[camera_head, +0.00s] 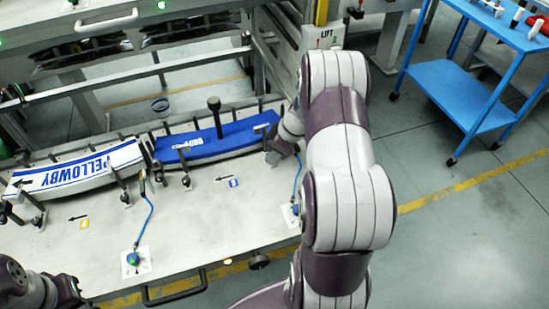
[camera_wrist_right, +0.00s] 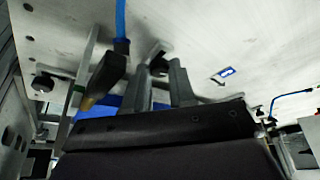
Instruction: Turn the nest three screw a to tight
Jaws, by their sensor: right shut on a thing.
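My right gripper (camera_head: 272,157) is at the right end of the blue curved label strip (camera_head: 225,146), low over the pale bench plate. In the right wrist view its two grey fingers (camera_wrist_right: 160,82) are closed around a small dark screw knob (camera_wrist_right: 159,66), which I take to be nest three screw a. The fingers hide most of it, and I cannot tell how tight it is. In the head view my arm and gripper hide that screw. Of my left arm only dark links show at the bottom left; its gripper is not visible.
A black-knobbed post (camera_head: 215,110) rises by the blue strip. In the wrist view, a blue cable (camera_wrist_right: 121,20) with a dark plug is close beside the fingers. A blue cart (camera_head: 465,95) stands right.

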